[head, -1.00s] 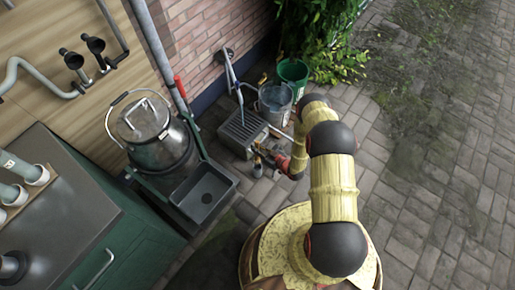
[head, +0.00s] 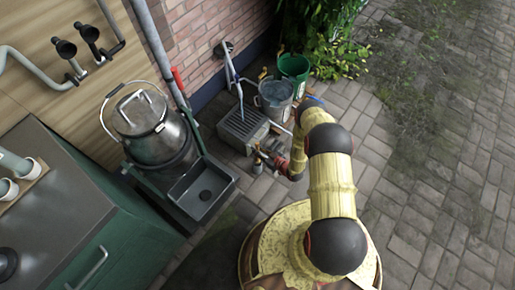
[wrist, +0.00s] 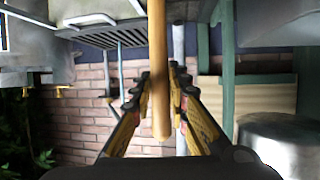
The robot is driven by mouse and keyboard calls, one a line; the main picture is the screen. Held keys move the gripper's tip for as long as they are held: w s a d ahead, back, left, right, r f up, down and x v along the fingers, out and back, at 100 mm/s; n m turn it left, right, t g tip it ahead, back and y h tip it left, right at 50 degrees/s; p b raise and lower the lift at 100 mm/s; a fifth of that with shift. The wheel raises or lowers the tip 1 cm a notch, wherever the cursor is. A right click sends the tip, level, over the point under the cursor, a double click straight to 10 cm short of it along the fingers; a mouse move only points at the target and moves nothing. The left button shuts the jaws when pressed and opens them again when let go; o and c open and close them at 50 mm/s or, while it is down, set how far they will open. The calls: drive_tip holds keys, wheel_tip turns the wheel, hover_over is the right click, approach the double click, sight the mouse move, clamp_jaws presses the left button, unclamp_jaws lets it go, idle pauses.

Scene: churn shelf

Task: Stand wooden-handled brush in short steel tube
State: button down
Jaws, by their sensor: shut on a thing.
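My gripper (wrist: 158,88) is shut on the wooden handle of the brush (wrist: 159,60), one finger on each side. The handle's rounded end points toward the wrist camera, and its far part leaves the top of that view, so the bristles are out of sight. In the head view my gripper (head: 268,160) is low over the paving, right of the black tray, and partly hidden by my arm. Grey tubes (head: 14,164) in white collars stand on the counter at the left edge; I cannot tell whether one is the short steel tube.
A lidded steel churn (head: 152,128) and a black tray (head: 202,190) stand by the green cabinet (head: 140,245). A grey grated box (head: 243,128), a metal bucket (head: 274,98) and a green bucket (head: 294,68) line the brick wall. Paving at the right is open.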

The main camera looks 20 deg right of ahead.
drive_tip(key=shift+f, duration=3.5)
drive_tip(key=c, duration=1.6)
unclamp_jaws()
drive_tip(key=shift+c, duration=0.2)
drive_tip(key=v, duration=1.2)
